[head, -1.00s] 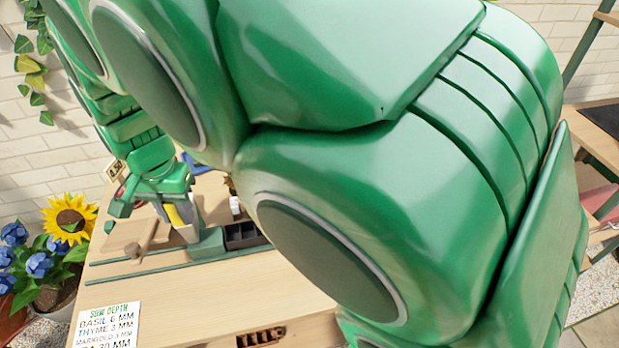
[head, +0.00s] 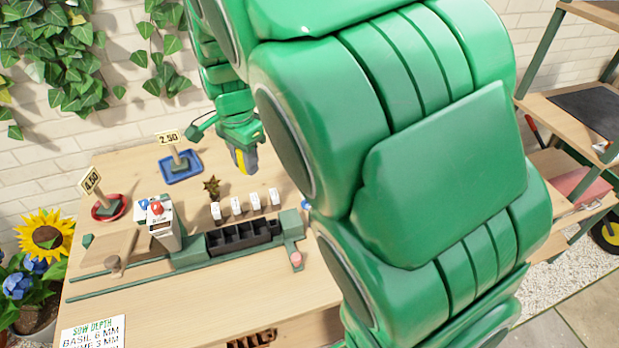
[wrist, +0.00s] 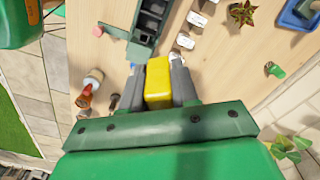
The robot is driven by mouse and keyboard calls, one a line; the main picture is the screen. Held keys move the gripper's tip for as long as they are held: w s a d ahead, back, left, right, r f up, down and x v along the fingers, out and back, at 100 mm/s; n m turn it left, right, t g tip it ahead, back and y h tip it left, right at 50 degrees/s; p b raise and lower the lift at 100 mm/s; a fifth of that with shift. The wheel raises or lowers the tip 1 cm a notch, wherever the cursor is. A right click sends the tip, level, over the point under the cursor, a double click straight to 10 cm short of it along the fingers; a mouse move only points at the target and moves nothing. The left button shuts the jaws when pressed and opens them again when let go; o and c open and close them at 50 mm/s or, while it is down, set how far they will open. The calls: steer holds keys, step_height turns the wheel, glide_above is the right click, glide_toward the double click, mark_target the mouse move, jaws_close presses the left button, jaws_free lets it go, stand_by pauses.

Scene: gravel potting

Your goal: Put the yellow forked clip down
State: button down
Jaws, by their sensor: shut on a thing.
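My gripper (head: 243,158) is shut on the yellow forked clip (wrist: 158,82). In the wrist view the clip is a yellow block between the two grey fingers; its fork is hard to make out. In the head view only a little yellow of the clip (head: 239,160) shows at the fingertips. The gripper appears to be raised above the back of the wooden bench (head: 150,285), pointing down, behind the black compartment tray (head: 240,237). The clip appears clear of other things.
A star-shaped plant (head: 212,187), blue saucer (head: 166,177) and red saucer (head: 119,213) are further back. A bottle (wrist: 93,78) shows left in the wrist view.

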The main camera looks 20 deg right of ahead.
steer(key=w+d+m, duration=0.2)
steer(key=d+m, duration=0.4)
steer(key=d, duration=1.1)
step_height(320, 180, down, 11)
steer(key=w+f, duration=0.3)
steer(key=w, duration=0.1)
steer(key=w+d+f, duration=0.1)
steer(key=w+f, duration=0.2)
steer(key=w, duration=0.1)
steer(key=w+d+f, duration=0.1)
steer(key=w+f, duration=0.2)
steer(key=w, duration=0.2)
steer(key=shift+d+f, duration=0.1)
steer(key=shift+f, duration=0.05)
steer(key=shift+w+f, duration=0.35)
steer(key=shift+f, duration=1.55)
steer(key=shift+f, duration=0.1)
steer(key=c, duration=0.8)
jaws_free()
steer(key=shift+c, duration=0.2)
